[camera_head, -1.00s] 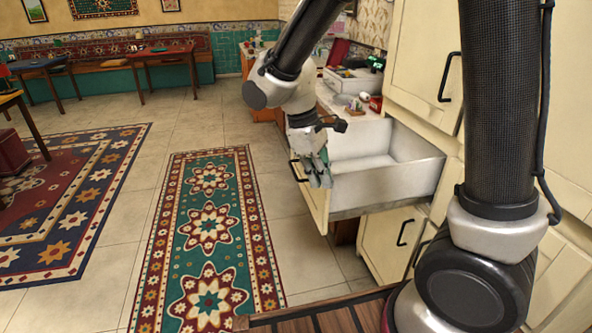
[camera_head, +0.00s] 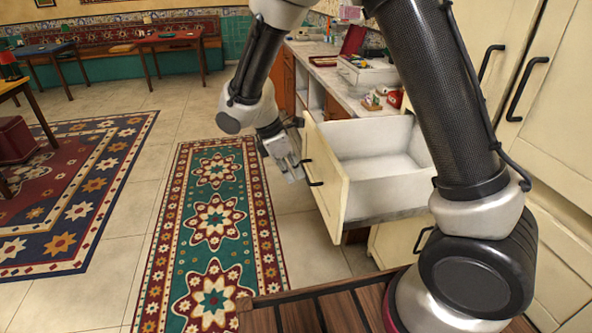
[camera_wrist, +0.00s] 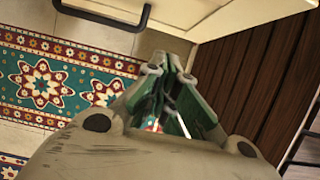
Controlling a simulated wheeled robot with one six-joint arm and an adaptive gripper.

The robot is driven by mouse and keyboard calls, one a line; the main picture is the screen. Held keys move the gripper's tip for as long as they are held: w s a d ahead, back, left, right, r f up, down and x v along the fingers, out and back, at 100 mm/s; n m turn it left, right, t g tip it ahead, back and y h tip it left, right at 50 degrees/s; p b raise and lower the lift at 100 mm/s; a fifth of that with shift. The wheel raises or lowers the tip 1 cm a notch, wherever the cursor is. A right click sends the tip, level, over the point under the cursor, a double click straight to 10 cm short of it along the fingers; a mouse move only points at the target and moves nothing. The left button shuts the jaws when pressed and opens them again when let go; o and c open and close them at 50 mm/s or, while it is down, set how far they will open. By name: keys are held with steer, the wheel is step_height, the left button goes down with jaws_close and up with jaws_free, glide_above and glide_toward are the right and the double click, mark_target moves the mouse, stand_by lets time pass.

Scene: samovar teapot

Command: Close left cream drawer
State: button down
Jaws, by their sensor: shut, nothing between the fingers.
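The cream drawer (camera_head: 327,184) stands pulled out from the cabinet row, with its white inside (camera_head: 375,150) empty. Its dark bar handle (camera_head: 312,172) is on the front panel. My gripper (camera_head: 293,174) is shut and empty, just left of the drawer front, close to the handle; I cannot tell whether it touches. In the wrist view, the shut fingers (camera_wrist: 172,125) point down over the floor, and the dark handle (camera_wrist: 110,12) and cream front (camera_wrist: 200,15) show at the top.
A counter (camera_head: 345,95) with small items and a white box (camera_head: 366,72) lies behind the drawer. Tall cream cabinet doors (camera_head: 530,90) stand at the right.

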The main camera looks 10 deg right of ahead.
steer(key=d+f, duration=0.6)
steer(key=shift+d+f, duration=0.2)
steer(key=shift+d, duration=0.15)
